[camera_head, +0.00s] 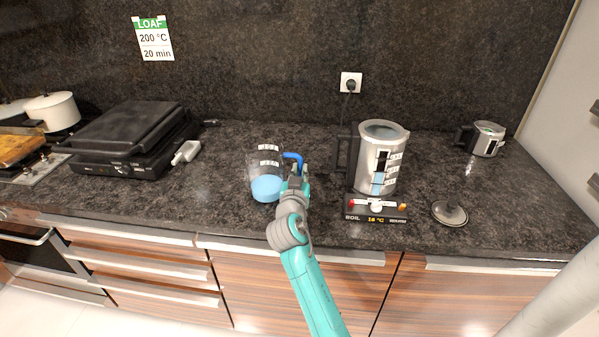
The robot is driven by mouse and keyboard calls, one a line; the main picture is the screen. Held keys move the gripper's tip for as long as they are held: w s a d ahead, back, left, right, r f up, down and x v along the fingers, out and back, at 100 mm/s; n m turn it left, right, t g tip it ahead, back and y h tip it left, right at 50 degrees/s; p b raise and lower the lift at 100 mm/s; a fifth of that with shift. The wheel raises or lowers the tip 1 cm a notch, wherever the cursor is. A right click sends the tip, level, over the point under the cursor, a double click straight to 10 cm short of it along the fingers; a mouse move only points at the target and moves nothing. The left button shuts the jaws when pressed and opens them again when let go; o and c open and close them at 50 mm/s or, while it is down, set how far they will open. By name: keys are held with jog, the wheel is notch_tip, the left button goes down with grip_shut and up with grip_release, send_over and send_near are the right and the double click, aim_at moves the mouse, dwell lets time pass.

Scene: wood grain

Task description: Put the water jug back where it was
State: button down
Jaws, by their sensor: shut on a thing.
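The water jug (266,186) is clear, with blue water in its lower part, white labels near its top and a blue handle on its right side. It stands upright at the middle of the dark counter, left of the kettle. I cannot tell whether its base touches the counter or is slightly above it. My gripper (300,172) is at the right side of the jug, shut on its blue handle. The fingertips are small and partly hidden by my arm.
A steel kettle (376,160) stands on its base with a "BOIL 16 °C" display (376,217). A loose lid (450,213) lies right of it. A smaller steel jug (487,139) is at back right. A black grill (130,138) is at left. Counter is free between grill and water jug.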

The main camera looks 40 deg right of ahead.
jog(key=c, duration=1.2)
grip_release()
jog(key=shift+f, duration=0.1)
jog(key=shift+o, duration=0.2)
